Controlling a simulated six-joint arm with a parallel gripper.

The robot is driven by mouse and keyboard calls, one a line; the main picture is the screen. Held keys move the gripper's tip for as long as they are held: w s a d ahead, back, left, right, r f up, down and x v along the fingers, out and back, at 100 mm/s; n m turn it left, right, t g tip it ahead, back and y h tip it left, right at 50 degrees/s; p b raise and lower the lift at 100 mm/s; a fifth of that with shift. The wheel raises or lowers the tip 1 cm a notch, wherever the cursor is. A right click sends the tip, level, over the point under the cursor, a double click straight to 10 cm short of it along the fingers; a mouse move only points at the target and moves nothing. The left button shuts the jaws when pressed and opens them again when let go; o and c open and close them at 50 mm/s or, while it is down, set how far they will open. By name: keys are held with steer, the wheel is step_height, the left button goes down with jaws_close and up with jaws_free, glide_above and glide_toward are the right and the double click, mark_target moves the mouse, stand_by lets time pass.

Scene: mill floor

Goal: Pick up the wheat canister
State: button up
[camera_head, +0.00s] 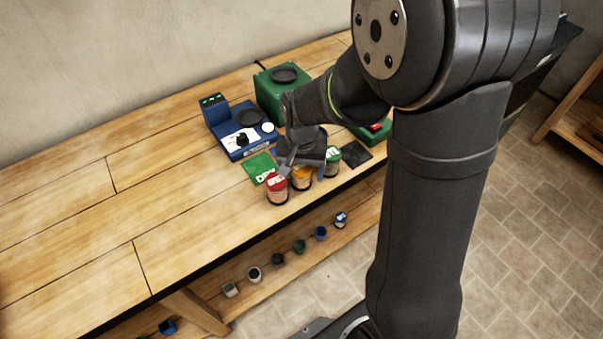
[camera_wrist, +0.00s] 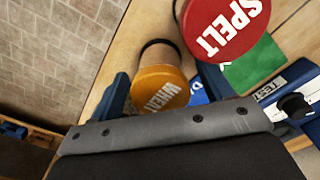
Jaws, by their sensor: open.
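The wheat canister has an orange lid marked WHEAT and stands upright on the wooden bench. In the wrist view my gripper (camera_wrist: 163,75) is open, with one blue finger on each side of the canister. I cannot tell whether either finger touches it.
The red-lidded spelt canister (camera_head: 277,190) stands close on the left, and a green-lidded canister (camera_head: 332,162) close on the right. A blue device (camera_head: 235,135) and a green machine (camera_head: 277,100) stand behind. The bench's left part is clear. Small cups line the lower shelf (camera_head: 265,285).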

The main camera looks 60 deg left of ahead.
steer(key=shift+f, duration=0.5)
steer(key=c, duration=1.2)
steer(key=shift+r, duration=0.15)
